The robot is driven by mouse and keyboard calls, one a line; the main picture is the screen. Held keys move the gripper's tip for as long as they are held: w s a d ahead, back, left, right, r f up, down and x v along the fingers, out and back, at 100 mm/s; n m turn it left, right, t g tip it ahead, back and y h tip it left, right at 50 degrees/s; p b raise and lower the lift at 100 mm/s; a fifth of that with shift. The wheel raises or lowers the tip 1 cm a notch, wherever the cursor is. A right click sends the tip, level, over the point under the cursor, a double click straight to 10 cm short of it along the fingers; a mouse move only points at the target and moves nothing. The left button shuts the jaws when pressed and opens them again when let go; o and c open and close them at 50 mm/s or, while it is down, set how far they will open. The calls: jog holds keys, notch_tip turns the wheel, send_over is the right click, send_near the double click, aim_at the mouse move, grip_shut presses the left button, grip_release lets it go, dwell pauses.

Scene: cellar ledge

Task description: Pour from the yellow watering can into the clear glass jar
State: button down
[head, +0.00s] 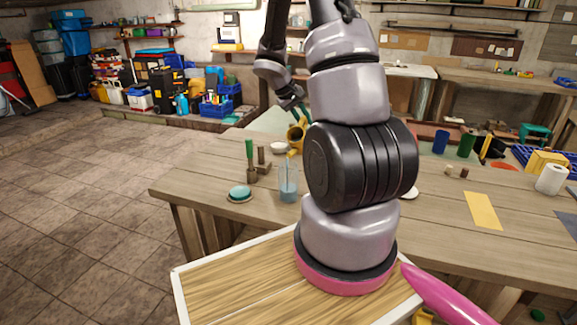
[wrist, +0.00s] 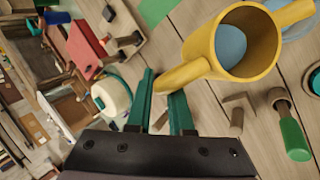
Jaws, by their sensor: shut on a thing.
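My gripper (wrist: 164,88) has teal fingers shut on the handle of the yellow watering can (wrist: 203,62). In the wrist view the can's open mouth shows blue liquid inside. In the head view the can (head: 297,134) hangs above the table, apparently tilted, with its spout low over the clear glass jar (head: 288,186). The jar stands upright on the table and holds blue liquid. I cannot make out a stream. In the wrist view a clear rim at the upper right, partly behind the can, looks like the jar.
A teal-topped round dish (head: 240,192) stands left of the jar. A green-handled tool (head: 249,160) and small wooden blocks stand behind it. My arm hides the table's middle. The table's front left is clear.

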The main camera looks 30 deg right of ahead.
jog(key=shift+d, duration=0.2)
jog(key=w+d+f+g+y, duration=0.2)
jog(key=f+y, duration=0.1)
jog(key=f, duration=0.2)
jog(key=w+d+f+n+g+y, duration=0.1)
jog(key=d+f+g+y, duration=0.1)
jog(key=f, duration=0.4)
jog(key=shift+w+d+f+y, duration=0.2)
jog(key=shift+w+d+y, duration=0.15)
jog(key=shift+y, duration=0.25)
